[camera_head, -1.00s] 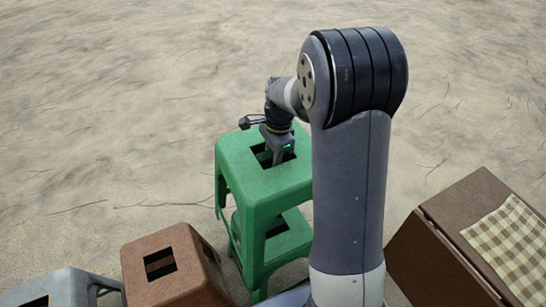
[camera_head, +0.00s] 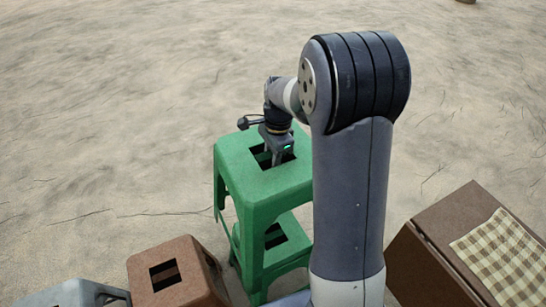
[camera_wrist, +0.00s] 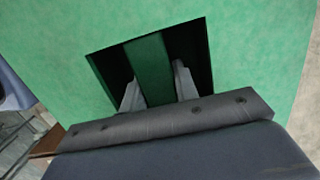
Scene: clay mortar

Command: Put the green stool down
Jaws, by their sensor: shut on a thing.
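The green stool (camera_head: 240,165) is upright, with a square slot in its seat crossed by a bar. My gripper (camera_head: 277,157) reaches down into that slot from above. In the wrist view my fingers (camera_wrist: 158,90) sit either side of the green bar (camera_wrist: 150,68) and are shut on it. A second, lower green seat (camera_head: 290,240) with its own slot shows beneath the held stool, between its legs. My arm hides the right side of both. Whether the held stool's feet touch anything is unclear.
A brown stool (camera_head: 200,258) stands at the lower left, close to the green legs, with a grey stool (camera_head: 75,293) beyond it. A brown box-like piece (camera_head: 425,250) with a checked cloth (camera_head: 505,255) is at the right. Sandy ground behind is open.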

